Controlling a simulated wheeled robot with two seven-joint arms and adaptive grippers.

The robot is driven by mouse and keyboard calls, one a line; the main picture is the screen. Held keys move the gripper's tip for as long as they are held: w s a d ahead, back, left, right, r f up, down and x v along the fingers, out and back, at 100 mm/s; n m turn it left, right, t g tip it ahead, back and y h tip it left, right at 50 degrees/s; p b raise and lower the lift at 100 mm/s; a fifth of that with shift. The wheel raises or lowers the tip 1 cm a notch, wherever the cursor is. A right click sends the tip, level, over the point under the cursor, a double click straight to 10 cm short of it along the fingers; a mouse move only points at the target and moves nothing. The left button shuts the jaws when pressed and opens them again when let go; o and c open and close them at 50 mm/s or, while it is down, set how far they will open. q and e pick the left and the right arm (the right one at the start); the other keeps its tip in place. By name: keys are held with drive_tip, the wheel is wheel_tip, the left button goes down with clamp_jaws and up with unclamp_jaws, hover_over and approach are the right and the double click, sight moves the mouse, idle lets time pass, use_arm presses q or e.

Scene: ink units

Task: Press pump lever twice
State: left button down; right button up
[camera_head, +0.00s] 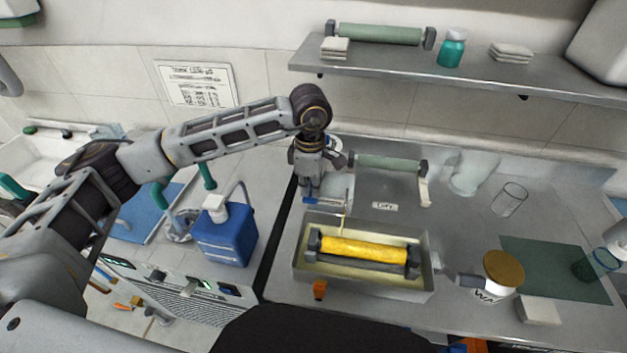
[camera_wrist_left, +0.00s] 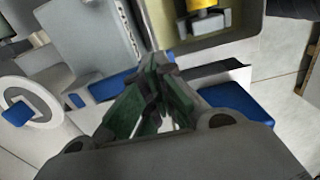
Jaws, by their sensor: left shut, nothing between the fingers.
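The shallow tray (camera_head: 300,262) holds a yellow roller (camera_head: 362,250) in a dark frame. My right gripper is not in view.
A blue jug (camera_head: 225,236) with a white cap stands left of the bench. A pale green roller (camera_head: 388,163), a clear glass (camera_head: 509,199) and a round brown-topped piece (camera_head: 503,268) are on the bench. A shelf (camera_head: 470,78) runs above the bench.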

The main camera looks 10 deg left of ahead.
use_arm(q)
drive_tip(key=shift+f, duration=0.15)
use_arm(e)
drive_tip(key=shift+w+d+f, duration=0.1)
use_arm(q)
drive_tip(key=shift+f, duration=0.1)
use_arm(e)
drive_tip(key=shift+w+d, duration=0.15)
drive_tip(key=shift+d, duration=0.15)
use_arm(q)
drive_tip(key=shift+r, duration=0.85)
drive_tip(key=shift+r+p, duration=0.45)
drive_tip(key=shift+r, duration=0.95)
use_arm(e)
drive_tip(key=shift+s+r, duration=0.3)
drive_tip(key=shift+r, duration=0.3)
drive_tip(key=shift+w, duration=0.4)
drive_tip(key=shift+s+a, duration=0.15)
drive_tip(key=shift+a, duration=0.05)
